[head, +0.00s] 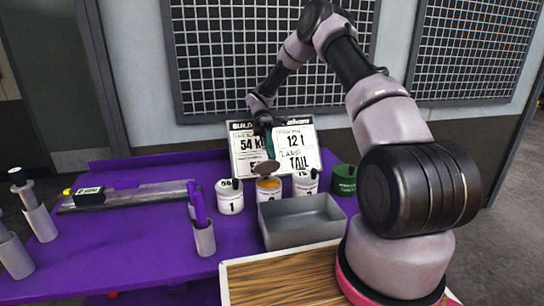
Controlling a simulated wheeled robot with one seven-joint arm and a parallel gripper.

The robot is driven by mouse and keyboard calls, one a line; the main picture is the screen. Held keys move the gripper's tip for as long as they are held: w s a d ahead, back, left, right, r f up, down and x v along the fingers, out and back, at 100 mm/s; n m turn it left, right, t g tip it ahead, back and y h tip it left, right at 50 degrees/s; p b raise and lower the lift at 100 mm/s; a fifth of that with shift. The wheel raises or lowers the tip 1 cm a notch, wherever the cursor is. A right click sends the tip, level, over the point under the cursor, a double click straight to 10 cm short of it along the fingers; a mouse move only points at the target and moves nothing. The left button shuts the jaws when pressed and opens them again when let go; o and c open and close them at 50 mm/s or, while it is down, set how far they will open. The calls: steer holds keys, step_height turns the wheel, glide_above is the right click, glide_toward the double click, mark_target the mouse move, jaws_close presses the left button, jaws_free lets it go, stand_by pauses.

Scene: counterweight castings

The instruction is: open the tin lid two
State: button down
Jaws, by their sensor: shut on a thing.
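Tin two (269,190) stands between two other white tins on the purple table, and its orange contents show through its open top. Its front is partly hidden by the grey metal tray. A dark brownish round lid (266,168) is held tilted just above the tin's mouth, apart from its rim as far as I can tell. My gripper (268,150) reaches down from above and is shut on the lid. The fingers are small and partly dark in this view.
Tin one (230,199) stands to the left and a third tin (305,183) to the right, both close by. A green tin (344,178) is further right. The grey tray (302,236) is in front, and a printed board (298,143) stands behind. A pen cup (204,240) stands left.

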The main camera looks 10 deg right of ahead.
steer(key=shift+w, duration=0.1)
stand_by(0.5)
steer(key=c, duration=0.7)
jaws_free()
steer(key=v, duration=0.7)
steer(key=shift+w, duration=0.3)
